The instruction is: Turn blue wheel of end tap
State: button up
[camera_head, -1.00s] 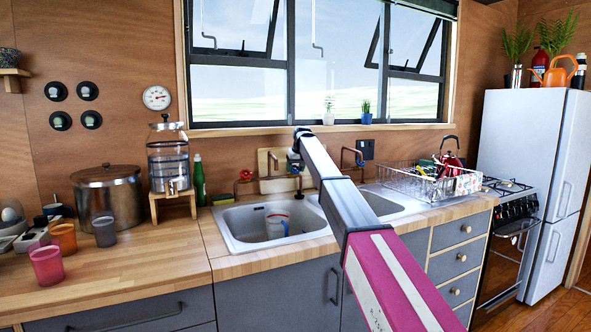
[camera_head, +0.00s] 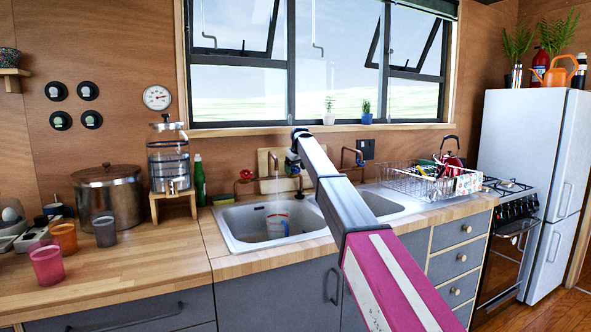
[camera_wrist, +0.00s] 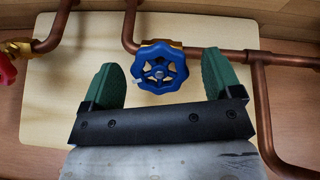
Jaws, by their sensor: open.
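In the wrist view the blue wheel (camera_wrist: 160,68) is a round, spoked handle on a brass valve. The valve sits on a copper pipe (camera_wrist: 205,53) against a pale wooden board. My gripper (camera_wrist: 164,75) is open, with one green finger on each side of the wheel and a visible gap on both sides. I cannot tell how deep the wheel sits between the fingers. In the head view my gripper (camera_head: 293,163) is at the wall behind the sink, and the arm hides the blue wheel.
A red wheel (camera_wrist: 5,68) is at the left edge of the wrist view. Copper pipes run on both sides of my gripper. The sink (camera_head: 245,222) holds a cup (camera_head: 277,226). A dish rack (camera_head: 425,182) stands to the right and a green bottle (camera_head: 199,184) to the left.

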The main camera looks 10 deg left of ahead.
jog(key=v, duration=1)
jog(key=shift+s+r, duration=0.15)
jog(key=shift+r, duration=0.2)
jog(key=shift+d, duration=0.1)
dwell(6.5)
